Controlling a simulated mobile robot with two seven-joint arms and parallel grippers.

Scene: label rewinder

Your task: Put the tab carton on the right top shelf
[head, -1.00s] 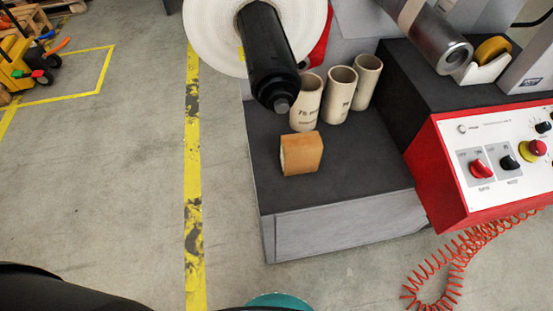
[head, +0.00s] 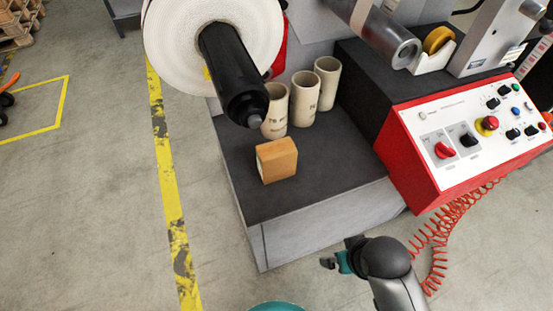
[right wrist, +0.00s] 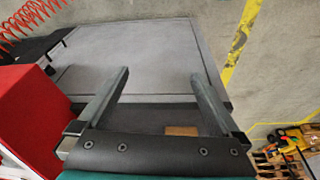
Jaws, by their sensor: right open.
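The tab carton (head: 277,160) is a small orange-brown box standing on the dark top of the low grey step (head: 235,180) of the machine, in front of the cardboard cores. My right gripper (head: 335,262) is in front of the step at the bottom of the head view, apart from the carton. The right wrist view shows its two fingers (right wrist: 160,85) wide apart with nothing held. A bit of the carton (right wrist: 181,131) shows beyond the gripper's palm there, partly hidden. My left gripper is not in view. I cannot identify the right top shelf.
Several cardboard cores (head: 303,98) stand just behind the carton. A black spindle (head: 233,75) with a white roll (head: 165,45) overhangs the step at left. A red-sided control panel (head: 465,135) and a coiled red cable (head: 440,235) are at right.

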